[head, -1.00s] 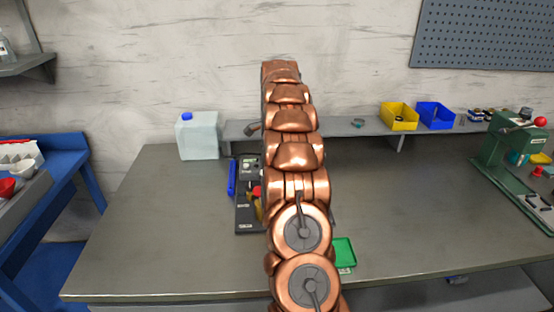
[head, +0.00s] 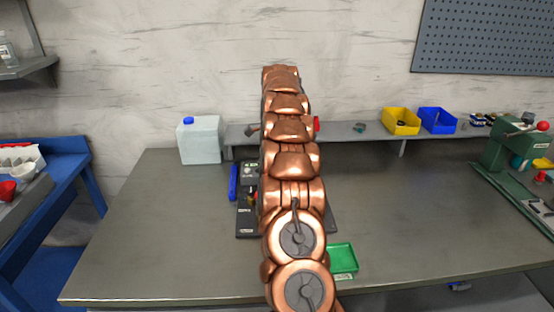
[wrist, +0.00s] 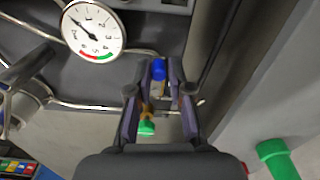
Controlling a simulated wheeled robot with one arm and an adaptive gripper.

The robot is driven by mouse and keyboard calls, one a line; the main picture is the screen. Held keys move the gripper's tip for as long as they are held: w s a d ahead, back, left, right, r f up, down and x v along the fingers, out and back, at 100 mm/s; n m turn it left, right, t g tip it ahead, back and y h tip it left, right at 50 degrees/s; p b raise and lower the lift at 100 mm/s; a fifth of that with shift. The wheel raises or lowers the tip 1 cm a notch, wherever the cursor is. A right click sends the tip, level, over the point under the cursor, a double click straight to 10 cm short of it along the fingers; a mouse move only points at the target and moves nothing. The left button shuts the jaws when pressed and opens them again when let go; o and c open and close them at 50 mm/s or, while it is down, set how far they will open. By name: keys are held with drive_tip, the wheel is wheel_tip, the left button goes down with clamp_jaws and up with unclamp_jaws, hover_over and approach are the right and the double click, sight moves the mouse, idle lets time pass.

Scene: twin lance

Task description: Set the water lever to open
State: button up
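In the wrist view my gripper (wrist: 158,66) is open, with its two purple-padded fingers apart. A small blue-tipped part (wrist: 158,70) shows in the gap between the fingertips; I cannot tell whether a finger touches it. A small green-tipped part (wrist: 147,128) with an orange-brown stem shows lower between the fingers. Which of them is the water lever, and its setting, I cannot tell. In the head view a dark panel (head: 246,222) stands on the bench, partly hidden behind my copper arm. My gripper is hidden there.
A round gauge (wrist: 93,30) is at the upper left of the wrist view, near thin metal tubes. A green cylindrical part (wrist: 277,158) is lower right. On the bench are a green tray (head: 342,258) and a pale jug (head: 200,140). The bench's right half is mostly clear.

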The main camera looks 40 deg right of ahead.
drive_tip(key=o, duration=0.4)
drive_tip(key=shift+c, duration=0.2)
drive_tip(key=shift+s, duration=0.1)
